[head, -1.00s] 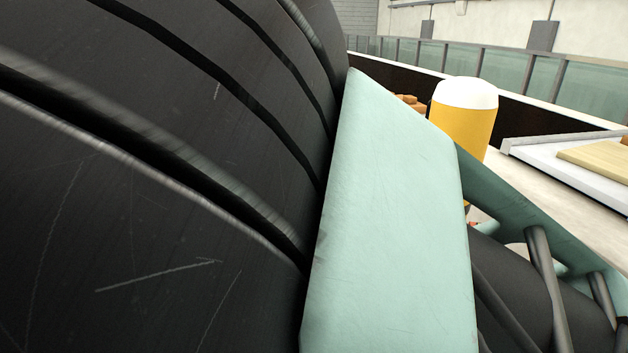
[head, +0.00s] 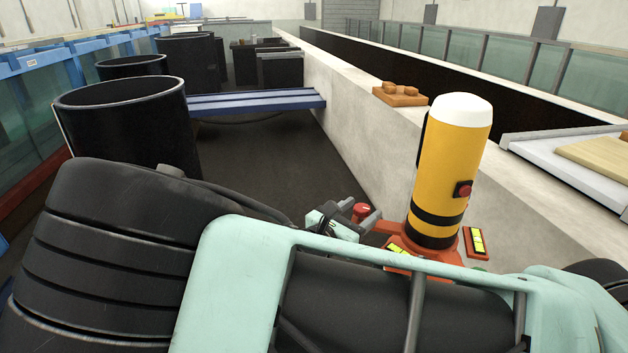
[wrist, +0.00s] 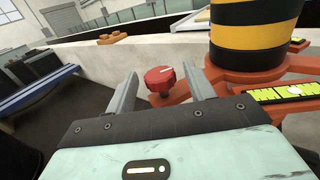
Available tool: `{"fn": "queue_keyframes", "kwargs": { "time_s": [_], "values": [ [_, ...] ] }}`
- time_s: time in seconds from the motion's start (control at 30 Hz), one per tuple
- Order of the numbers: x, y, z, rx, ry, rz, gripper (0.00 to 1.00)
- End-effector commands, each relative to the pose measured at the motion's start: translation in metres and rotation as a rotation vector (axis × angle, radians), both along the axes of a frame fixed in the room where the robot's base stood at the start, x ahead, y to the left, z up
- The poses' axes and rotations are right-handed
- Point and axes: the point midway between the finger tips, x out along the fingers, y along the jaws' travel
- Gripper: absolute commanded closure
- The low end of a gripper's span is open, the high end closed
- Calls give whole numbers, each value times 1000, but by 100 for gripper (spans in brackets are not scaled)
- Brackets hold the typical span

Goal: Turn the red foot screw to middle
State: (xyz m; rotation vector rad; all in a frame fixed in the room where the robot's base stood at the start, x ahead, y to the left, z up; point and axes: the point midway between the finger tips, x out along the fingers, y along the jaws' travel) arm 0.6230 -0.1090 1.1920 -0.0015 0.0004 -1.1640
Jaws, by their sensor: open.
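The red foot screw (wrist: 160,79) is a red knob with a white mark on top, at the end of an orange foot of the yellow instrument. In the wrist view it lies between and beyond the two open fingers of my gripper (wrist: 158,92), with gaps on both sides. In the head view the red foot screw (head: 361,210) shows just beyond my gripper (head: 352,226), partly hidden by the fingers. The yellow cylinder (head: 450,170) with black bands and a white top stands upright on the orange base (wrist: 260,85). A yellow-green level vial (wrist: 292,92) sits on the base.
A pale wall ledge (head: 350,125) runs behind the instrument, with an orange-brown block (head: 400,95) on it. Black bins (head: 130,120) and a blue bench (head: 255,101) stand to the left. Dark floor lies between them. A white tray (head: 575,165) is at the right.

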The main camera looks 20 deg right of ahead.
Motion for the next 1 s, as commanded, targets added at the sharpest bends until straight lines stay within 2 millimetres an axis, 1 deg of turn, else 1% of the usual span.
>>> {"fn": "queue_keyframes", "kwargs": {
  "time_s": [0.03, 0.2, 0.33, 0.6, 0.67, 0.7, 0.77, 1.0],
  "values": [
    [3, -8, 3, -3, 2, -3, 47],
    [10, -25, 2, -2, 0, -1, 47],
    [13, -29, 0, 1, 0, 0, 47],
    [13, -30, 0, 1, -1, 0, 47],
    [13, -30, 0, 1, -1, 0, 63],
    [13, -30, 0, 1, -1, 0, 74],
    [13, -30, 0, 1, -1, 0, 91],
    [13, -30, 0, 1, -1, -9, 91]
  ]
}}
